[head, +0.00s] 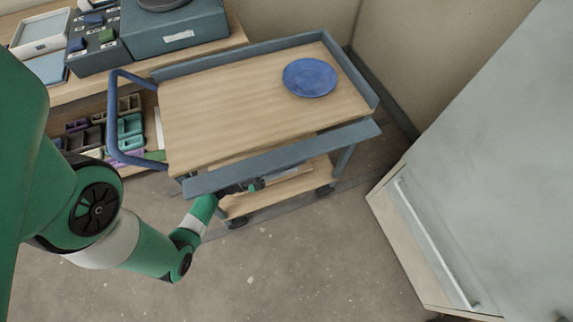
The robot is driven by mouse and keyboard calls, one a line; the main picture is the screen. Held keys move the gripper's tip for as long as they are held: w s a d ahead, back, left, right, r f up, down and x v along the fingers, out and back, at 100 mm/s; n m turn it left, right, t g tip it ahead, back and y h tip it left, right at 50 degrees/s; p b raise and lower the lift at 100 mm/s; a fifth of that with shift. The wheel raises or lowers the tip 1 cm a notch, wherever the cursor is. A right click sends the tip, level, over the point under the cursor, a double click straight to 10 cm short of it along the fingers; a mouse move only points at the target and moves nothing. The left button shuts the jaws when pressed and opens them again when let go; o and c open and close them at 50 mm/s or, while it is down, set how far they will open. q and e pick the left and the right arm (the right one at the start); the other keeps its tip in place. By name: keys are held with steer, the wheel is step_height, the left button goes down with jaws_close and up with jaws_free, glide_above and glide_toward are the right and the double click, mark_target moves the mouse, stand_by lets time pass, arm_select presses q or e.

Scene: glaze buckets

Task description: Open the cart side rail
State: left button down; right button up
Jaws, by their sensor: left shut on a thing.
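The cart (230,100) has a wooden top deck and a lower wooden shelf (290,190). Its near side rail (290,156) is a long grey-blue bar along the front edge of the top deck. The rail leans outward, with a narrow gap between it and the deck at the right. My left gripper (254,186) is at the lower edge of the rail, left of its middle, and is shut on the rail. The rail partly hides the fingers. My right gripper is not in view.
A blue plate (310,77) lies at the deck's far right. A blue push handle (113,120) is at the cart's left end. Shelving with several small bins (130,127) stands behind left. A pale cabinet (440,240) stands at the right. Floor in front is clear.

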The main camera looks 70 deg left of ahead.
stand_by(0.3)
arm_select(q)
steer(key=c, duration=1.1)
jaws_free()
